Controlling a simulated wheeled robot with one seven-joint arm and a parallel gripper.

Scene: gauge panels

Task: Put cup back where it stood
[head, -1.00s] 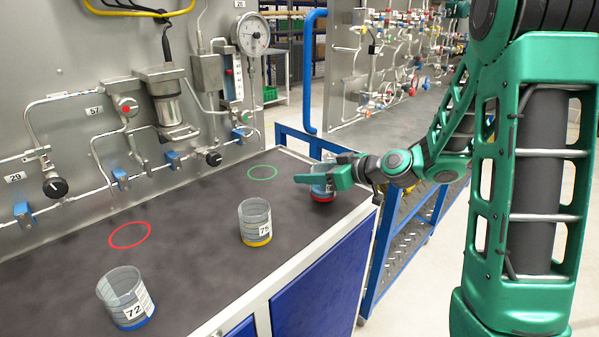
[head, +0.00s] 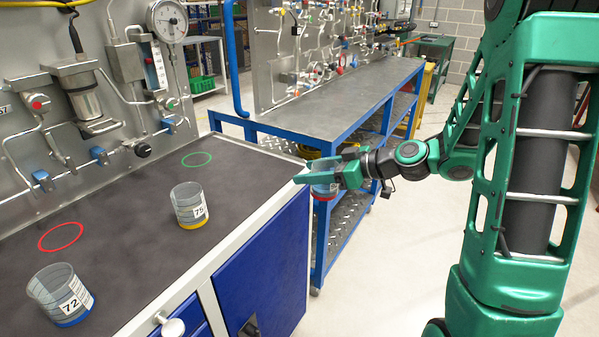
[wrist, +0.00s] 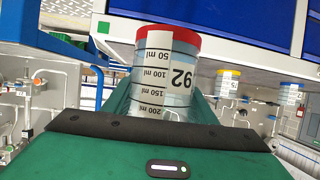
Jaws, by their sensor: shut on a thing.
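The cup marked 92 (wrist: 165,75), clear with a red base, is held in my gripper (head: 318,175). In the head view this cup (head: 324,190) shows partly below the green fingers, its red base downward. It is clear of the dark counter (head: 130,262), just beyond its right edge. The cup marked 75 (head: 190,207), with a yellow base, stands on the counter. The cup marked 72 (head: 62,297), with a blue base, stands nearer the front. A red ring (head: 60,236) and a green ring (head: 197,159) on the counter are both empty.
A gauge panel with pipes and valves (head: 100,155) stands along the counter's back. A blue-framed bench (head: 340,95) stands behind my gripper. Blue cabinet doors (head: 265,265) are under the counter. Open floor (head: 400,270) lies to the right.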

